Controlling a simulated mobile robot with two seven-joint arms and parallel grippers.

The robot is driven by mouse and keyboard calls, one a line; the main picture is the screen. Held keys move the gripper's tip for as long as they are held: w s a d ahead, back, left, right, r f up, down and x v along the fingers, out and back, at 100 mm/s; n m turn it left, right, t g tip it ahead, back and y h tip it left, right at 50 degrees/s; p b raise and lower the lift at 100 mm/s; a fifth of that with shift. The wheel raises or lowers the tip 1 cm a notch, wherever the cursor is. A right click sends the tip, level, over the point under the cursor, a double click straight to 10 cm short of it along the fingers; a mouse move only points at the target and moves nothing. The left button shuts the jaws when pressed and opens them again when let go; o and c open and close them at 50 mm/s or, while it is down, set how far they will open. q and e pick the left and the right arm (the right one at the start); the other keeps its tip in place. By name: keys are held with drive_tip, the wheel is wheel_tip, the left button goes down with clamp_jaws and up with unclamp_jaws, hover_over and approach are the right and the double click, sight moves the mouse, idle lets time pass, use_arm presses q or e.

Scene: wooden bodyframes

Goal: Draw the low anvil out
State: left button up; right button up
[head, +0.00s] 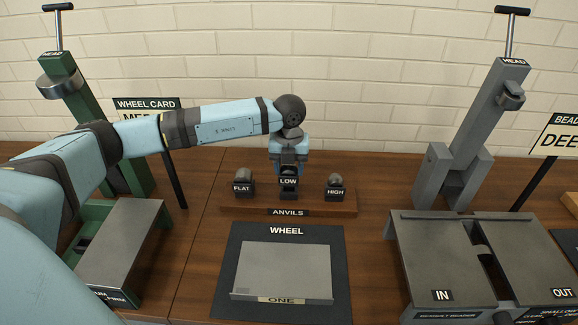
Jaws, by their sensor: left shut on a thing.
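The low anvil (288,185) is a small dark block labelled LOW, in the middle of the wooden anvils rack (244,211). My left gripper (288,168) is directly above it, pointing down, with its jaws shut on its top. The gripper hides most of the anvil's upper part. The block still appears to be at the rack; I cannot tell whether it is lifted at all. My right gripper is not in view.
The flat anvil (242,186) and high anvil (335,187) stand close on either side. A sheet (284,268) lies on the dark WHEEL mat (227,300) in front. A green machine (117,250) stands left, a grey machine (440,260) right.

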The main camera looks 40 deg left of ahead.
sight(289, 175)
use_arm(q)
drive_tip(key=shift+f, duration=0.25)
drive_tip(key=shift+f+b, duration=0.65)
drive_tip(key=shift+f, duration=0.1)
drive_tip(key=shift+f+b, duration=0.3)
drive_tip(key=shift+f, duration=0.25)
drive_tip(key=o, duration=1.1)
drive_tip(key=shift+f, duration=0.1)
